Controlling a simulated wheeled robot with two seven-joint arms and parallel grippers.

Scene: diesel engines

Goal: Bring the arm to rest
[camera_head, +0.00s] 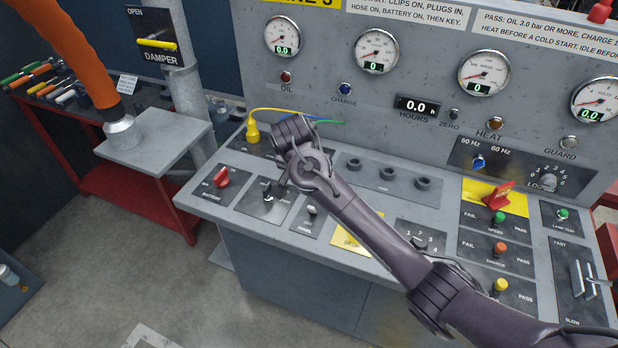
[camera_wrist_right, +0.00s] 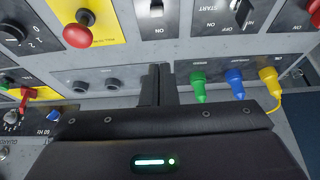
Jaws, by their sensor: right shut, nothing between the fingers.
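My right arm (camera_head: 375,231) comes in from the lower right and reaches across the grey control desk. Its far end (camera_head: 293,130) is over the back left of the desk, near a yellow plug (camera_head: 252,131). My right gripper (camera_wrist_right: 160,76) shows in the right wrist view with its two dark fingers together and nothing between them. Green (camera_wrist_right: 198,86), blue (camera_wrist_right: 235,82) and yellow (camera_wrist_right: 269,80) plugs are just right of the fingers there. The fingertips cannot be made out in the head view. My left gripper is not in view.
The grey desk (camera_head: 235,228) carries a red battery switch (camera_head: 222,177), a red lever (camera_head: 498,196) and several knobs. Gauges stand on the upright panel behind. A red bench (camera_head: 125,190) and an orange hose (camera_head: 75,50) are at left. Open floor lies at the lower left.

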